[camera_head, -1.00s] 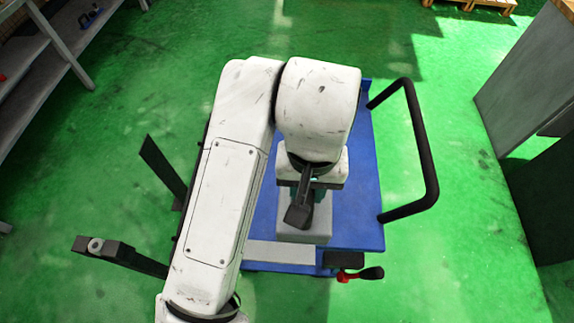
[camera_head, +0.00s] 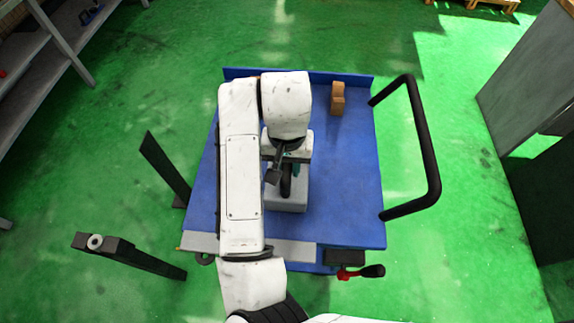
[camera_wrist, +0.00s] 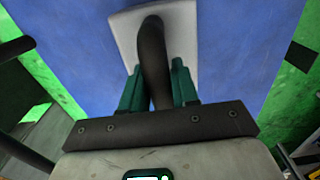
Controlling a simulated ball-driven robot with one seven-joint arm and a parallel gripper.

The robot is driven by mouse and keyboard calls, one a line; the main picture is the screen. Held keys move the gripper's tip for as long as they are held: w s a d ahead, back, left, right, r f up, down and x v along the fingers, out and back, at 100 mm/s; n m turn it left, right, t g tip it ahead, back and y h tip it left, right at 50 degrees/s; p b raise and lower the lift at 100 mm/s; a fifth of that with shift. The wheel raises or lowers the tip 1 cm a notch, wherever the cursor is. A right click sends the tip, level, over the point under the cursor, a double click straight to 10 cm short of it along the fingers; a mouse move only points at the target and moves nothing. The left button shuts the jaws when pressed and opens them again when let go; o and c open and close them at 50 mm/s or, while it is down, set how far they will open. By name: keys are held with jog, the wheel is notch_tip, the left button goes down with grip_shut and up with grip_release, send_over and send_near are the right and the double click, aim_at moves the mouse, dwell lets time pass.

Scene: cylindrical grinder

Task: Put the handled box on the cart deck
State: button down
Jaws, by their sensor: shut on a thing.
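The handled box (camera_head: 288,198), light grey with a black handle, is over the blue cart deck (camera_head: 345,200), a little in front of its middle. I cannot tell whether its underside touches the deck. My gripper (camera_head: 289,172) is above the box, its teal fingers shut on the handle. In the wrist view the black handle (camera_wrist: 152,55) passes between the fingers (camera_wrist: 155,90), and the pale box top (camera_wrist: 188,35) lies beyond them against the blue deck. My arm hides part of the deck's left side.
A brown block (camera_head: 338,98) stands on the deck at the back right. A black push handle (camera_head: 428,150) rises at the cart's right side. A red-and-black lever (camera_head: 360,272) is at the front. Shelving (camera_head: 45,60) stands at far left.

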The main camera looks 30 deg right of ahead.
jog(key=shift+f, duration=0.45)
jog(key=shift+f, duration=0.1)
jog(key=c, duration=0.8)
grip_release()
jog(key=shift+c, duration=0.2)
notch_tip(320, 180, up, 12)
jog(key=shift+r+p, duration=0.1)
jog(key=shift+p, duration=0.4)
